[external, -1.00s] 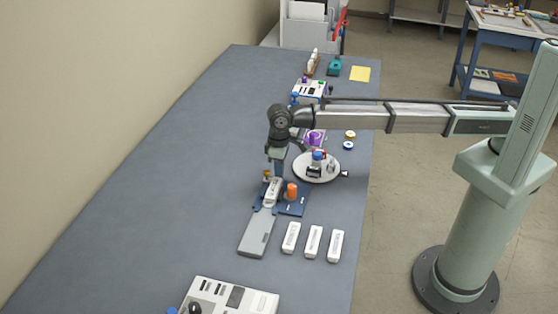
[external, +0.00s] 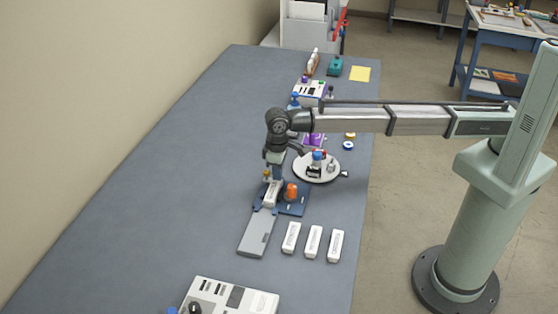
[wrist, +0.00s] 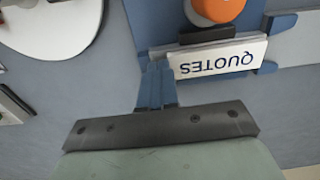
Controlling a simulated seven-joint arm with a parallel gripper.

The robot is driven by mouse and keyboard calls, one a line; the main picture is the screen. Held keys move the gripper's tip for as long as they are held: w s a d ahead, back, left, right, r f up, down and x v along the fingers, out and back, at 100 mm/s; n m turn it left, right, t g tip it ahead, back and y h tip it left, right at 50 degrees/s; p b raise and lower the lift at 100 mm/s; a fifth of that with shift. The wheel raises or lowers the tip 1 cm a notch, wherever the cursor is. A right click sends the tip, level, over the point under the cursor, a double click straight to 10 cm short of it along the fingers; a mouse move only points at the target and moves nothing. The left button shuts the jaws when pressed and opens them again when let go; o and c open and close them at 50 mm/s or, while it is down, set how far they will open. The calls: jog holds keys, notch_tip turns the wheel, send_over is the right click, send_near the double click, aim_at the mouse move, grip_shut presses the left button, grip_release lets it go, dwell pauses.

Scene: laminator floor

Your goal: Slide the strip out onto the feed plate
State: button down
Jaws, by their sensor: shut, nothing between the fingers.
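The white strip (external: 270,195), labelled "QUOTES", lies in a blue holder (external: 294,207) with an orange knob (external: 291,191). In the wrist view the strip (wrist: 218,57) reads upside down beside a dark block. The grey feed plate (external: 257,236) extends from the holder toward the camera. My gripper (external: 272,181) is low at the strip's far end. In the wrist view its blue fingers (wrist: 156,75) are shut, empty, and right at the strip's left end; I cannot tell whether they touch it.
Three white strips (external: 313,241) lie right of the feed plate. A round white turntable (external: 316,168) with small items stands behind the holder at right. A white panel (external: 228,298) is at the front edge. The table left of the holder is clear.

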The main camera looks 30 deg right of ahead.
aim_at(269, 199)
jog(key=shift+s+a, duration=0.15)
dwell(0.3)
jog(key=shift+s+a, duration=0.8)
dwell(0.3)
jog(key=shift+s+a, duration=0.8)
jog(key=shift+s+a, duration=0.15)
jog(key=shift+s+a, duration=0.75)
jog(key=shift+s+a, duration=0.1)
jog(key=shift+s, duration=0.05)
dwell(0.5)
jog(key=shift+s+a, duration=0.75)
jog(key=shift+s+a, duration=0.1)
dwell(0.3)
